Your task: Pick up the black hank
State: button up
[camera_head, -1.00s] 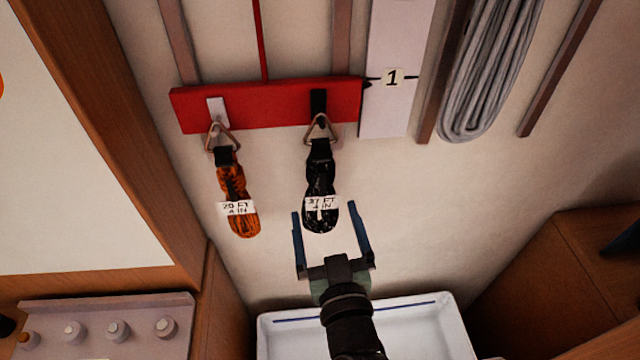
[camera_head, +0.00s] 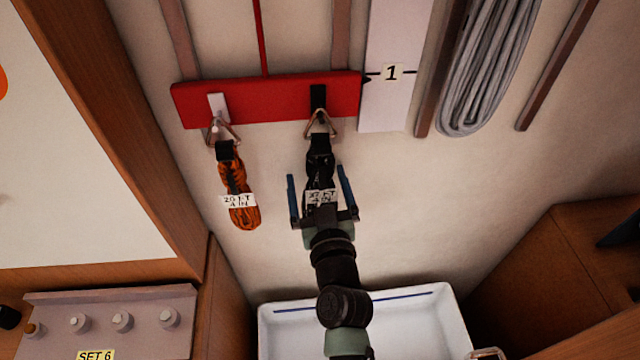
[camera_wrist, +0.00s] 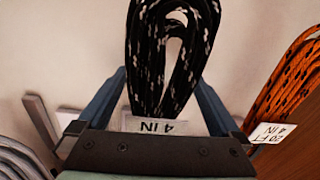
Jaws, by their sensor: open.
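The black hank (camera_head: 319,168) hangs by a metal triangle ring from the black hook on the red board (camera_head: 270,100). It has white flecks and a white paper tag, partly hidden by my gripper in the head view. My gripper (camera_head: 317,172) is open, with one blue finger on each side of the hank's lower part. In the wrist view the black hank (camera_wrist: 172,50) lies between the fingers, its tag close to the gripper's palm. I cannot tell whether the fingers touch it.
An orange-and-black hank (camera_head: 238,190) hangs from the white hook to the left. A grey coiled line (camera_head: 490,65) hangs at the upper right. A white tray (camera_head: 410,325) lies below. A panel with several knobs (camera_head: 110,330) is at lower left.

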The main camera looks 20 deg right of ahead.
jog(key=c, duration=1.6)
jog(key=shift+r, duration=0.2)
